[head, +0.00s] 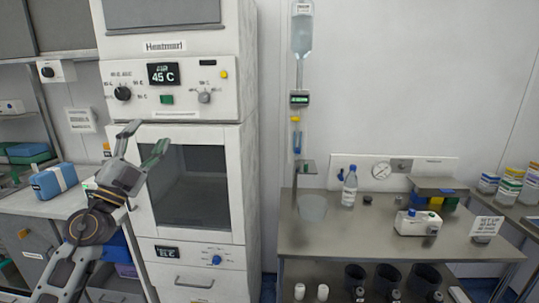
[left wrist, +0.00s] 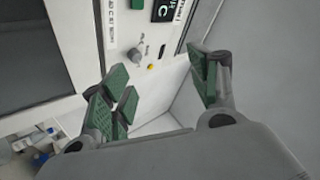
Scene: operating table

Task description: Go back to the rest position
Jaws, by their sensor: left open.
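My left gripper (head: 142,146) is raised in front of the white warming cabinet (head: 248,150), with its fingers spread and nothing between them. In the left wrist view the same gripper (left wrist: 160,90) shows its green finger pads wide apart and empty. Behind them are the cabinet's control panel, a grey knob (left wrist: 134,56) and a small yellow button (left wrist: 151,67). I cannot tell whether the fingers touch the cabinet. The cabinet's glass door (head: 190,185) looks shut. My right gripper is in neither view.
A blue pack (head: 54,181) lies on the left counter (head: 25,204), close to my left arm.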

